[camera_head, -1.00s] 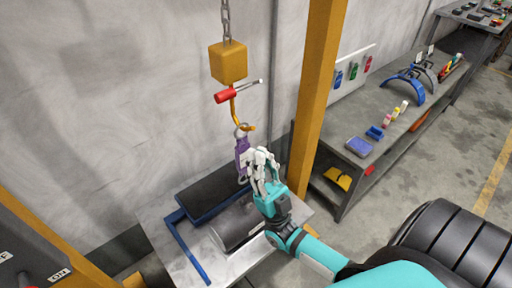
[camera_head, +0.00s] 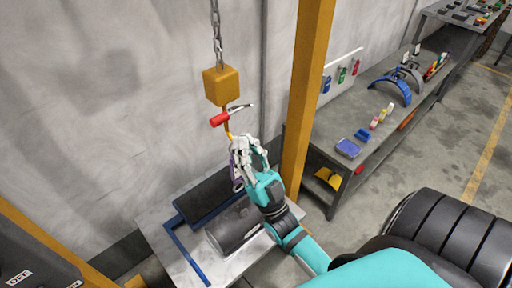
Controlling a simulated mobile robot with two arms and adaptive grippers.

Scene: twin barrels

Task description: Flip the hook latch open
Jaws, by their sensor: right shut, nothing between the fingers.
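A yellow hook block (camera_head: 221,86) hangs from a chain. A latch with a red handle (camera_head: 219,119) and a thin metal bar (camera_head: 241,106) crosses the yellow hook (camera_head: 228,131) just below the block. My right gripper (camera_head: 243,146) is shut and empty, right below the latch and in front of the lower hook, which it hides. A purple piece (camera_head: 236,168) hanging under the hook shows partly behind the gripper. I cannot tell whether the fingers touch the hook. My left gripper is not in view.
A dark barrel (camera_head: 235,228) and a black barrel (camera_head: 212,193) lie on a pale table (camera_head: 185,268) with a blue frame (camera_head: 187,256). A yellow post (camera_head: 306,90) stands right of the gripper. A workbench (camera_head: 340,128) with small items is behind it.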

